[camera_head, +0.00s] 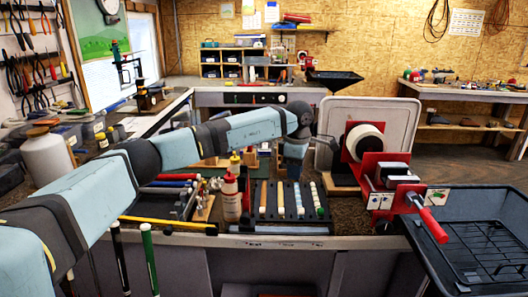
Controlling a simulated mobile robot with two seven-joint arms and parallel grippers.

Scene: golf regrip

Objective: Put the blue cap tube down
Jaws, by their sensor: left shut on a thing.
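My left arm reaches in from the left across the bench, and its wrist points down above the back of the dark rack. My left gripper (292,172) is small and partly hidden under the wrist. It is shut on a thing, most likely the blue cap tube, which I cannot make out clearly. The dark slotted rack (271,210) below it holds rows of tan, white and multicoloured pieces. My right gripper is not in view.
A red-tipped bottle (231,198) stands left of the rack. A red vise (372,170) with a white roll stands to the right. A black basin (480,245) is at the far right. A yellow-shafted club (165,222) lies along the bench's front left.

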